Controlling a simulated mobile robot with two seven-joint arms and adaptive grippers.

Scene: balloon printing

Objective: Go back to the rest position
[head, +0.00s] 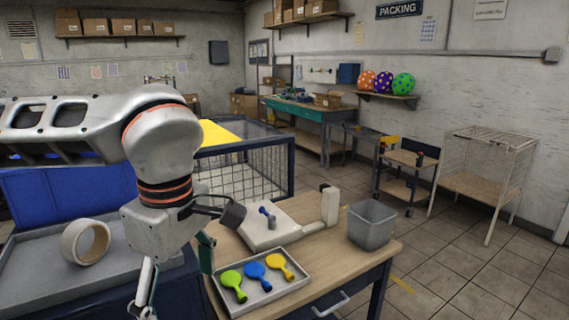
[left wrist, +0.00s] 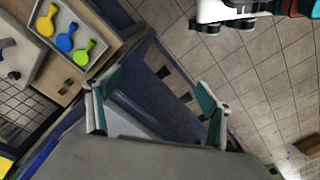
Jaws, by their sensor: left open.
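My left gripper (head: 178,268) hangs in the left foreground of the head view, left of the balloon tray. In the left wrist view its two teal fingers (left wrist: 158,103) are spread wide with nothing between them. A grey tray (head: 243,306) on the wooden table holds a green balloon (head: 232,281), a blue balloon (head: 257,273) and a yellow balloon (head: 281,265). Behind the tray is a white printing device (head: 285,232) with a small blue piece on it. A white and teal part (left wrist: 235,12) at the wrist view's top looks like my right arm; its jaws are unclear.
A grey bin (head: 371,228) stands at the right of the wooden table (head: 340,271). A roll of tape (head: 85,241) is in a grey tray (head: 30,284) at left. A mesh crate (head: 245,172) stands behind. Tiled floor (head: 445,262) is clear at right.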

